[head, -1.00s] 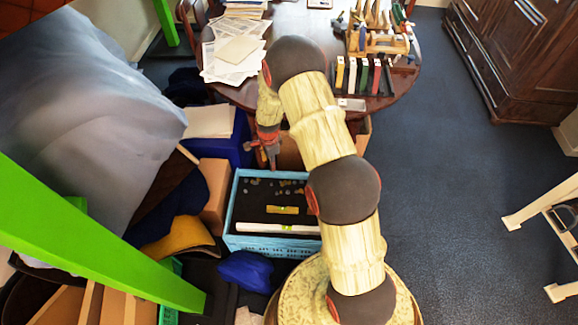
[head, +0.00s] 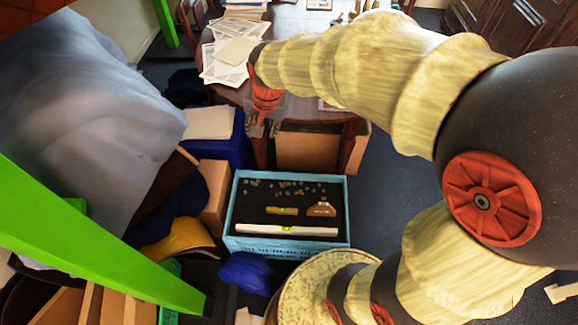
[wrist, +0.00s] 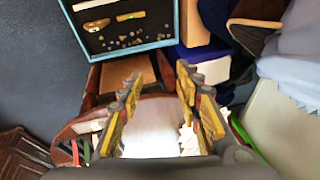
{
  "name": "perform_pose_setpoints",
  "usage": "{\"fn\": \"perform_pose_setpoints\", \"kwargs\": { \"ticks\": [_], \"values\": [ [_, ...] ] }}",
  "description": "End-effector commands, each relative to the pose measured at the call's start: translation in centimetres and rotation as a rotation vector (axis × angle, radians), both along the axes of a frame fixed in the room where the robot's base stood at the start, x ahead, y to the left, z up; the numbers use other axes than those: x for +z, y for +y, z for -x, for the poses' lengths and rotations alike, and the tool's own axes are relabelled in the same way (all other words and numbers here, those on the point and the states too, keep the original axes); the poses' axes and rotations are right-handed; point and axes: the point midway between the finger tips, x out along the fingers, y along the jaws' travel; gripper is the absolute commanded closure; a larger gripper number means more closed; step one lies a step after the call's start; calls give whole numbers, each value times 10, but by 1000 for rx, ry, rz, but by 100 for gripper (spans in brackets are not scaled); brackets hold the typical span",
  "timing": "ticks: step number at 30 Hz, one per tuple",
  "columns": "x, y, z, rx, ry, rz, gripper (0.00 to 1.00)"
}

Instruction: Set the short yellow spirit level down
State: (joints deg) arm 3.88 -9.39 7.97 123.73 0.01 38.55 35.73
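The short yellow spirit level (head: 282,211) lies flat on the dark floor of the light blue crate (head: 234,205). In the wrist view the level (wrist: 131,16) shows near the top, inside the crate (wrist: 178,22). My gripper (head: 262,126) is beyond the crate, by the near edge of the round table, apart from the level. In the wrist view my gripper (wrist: 160,90) has its fingers spread with nothing between them.
The crate also holds a long white level (head: 265,229), a brown wooden block (head: 322,209) and several small grey pieces. A cardboard box (head: 305,150) and a blue box (head: 235,150) stand beyond it. Papers (head: 226,62) lie on the table. The carpet (head: 380,200) right of the crate is clear.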

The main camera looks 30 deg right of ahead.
Motion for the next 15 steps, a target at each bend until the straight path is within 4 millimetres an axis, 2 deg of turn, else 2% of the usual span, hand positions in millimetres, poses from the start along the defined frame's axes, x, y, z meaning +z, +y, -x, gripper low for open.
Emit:
{"fn": "perform_pose_setpoints", "kwargs": {
  "ticks": [1,6,15],
  "values": [
    [14,3,14,45,-18,16,66],
    [46,13,61,206,-54,73,66],
    [76,26,144,478,-115,183,66]
  ]
}}
